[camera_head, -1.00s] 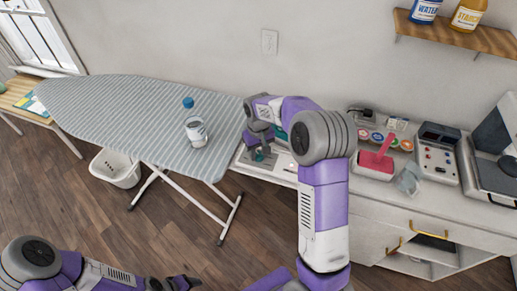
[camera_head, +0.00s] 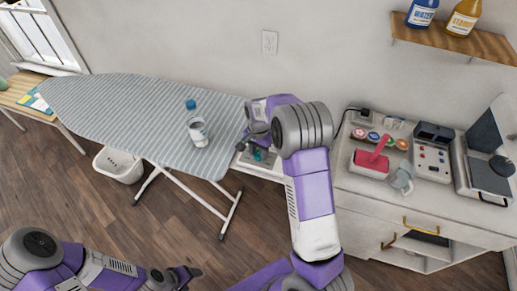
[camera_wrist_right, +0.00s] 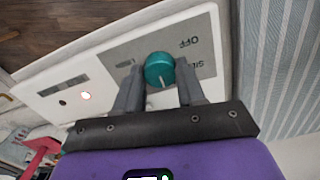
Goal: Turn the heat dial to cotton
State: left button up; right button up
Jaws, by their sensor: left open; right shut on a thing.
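The teal heat dial (camera_wrist_right: 160,70) sits on a grey label plate (camera_wrist_right: 115,52) on a white panel. A white pointer line on the dial points toward the bottom of the wrist view. The words "OFF" and what looks like "SILK" show upside down to its right; the lettering at its left is too small to read. My right gripper (camera_wrist_right: 158,84) is shut on the dial, one finger on each side. In the head view, my right gripper (camera_head: 259,146) is over the panel beside the ironing board. My left gripper (camera_head: 187,275) is open and empty, low above the floor.
The striped ironing board (camera_head: 130,115) with a blue-capped bottle (camera_head: 197,130) lies left of the panel. A red-handled item (camera_head: 374,158), a clear cup (camera_head: 401,178) and a control box (camera_head: 432,155) stand on the cabinet at right. A white basket (camera_head: 118,165) is on the floor.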

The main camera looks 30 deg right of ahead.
aim_at(259, 154)
jog(key=m+p, duration=0.3)
jog(key=m, duration=0.2)
jog(key=shift+r+m, duration=0.15)
jog(key=shift+m, duration=0.15)
jog(key=m+p, duration=0.3)
jog(key=m, duration=0.2)
jog(key=shift+m, duration=0.3)
jog(key=o, duration=1)
jog(key=shift+o, duration=0.2)
notch_tip(259, 154, up, 7)
jog(key=shift+r+p, duration=0.2)
jog(key=shift+p, duration=0.3)
jog(key=shift+f, duration=0.1)
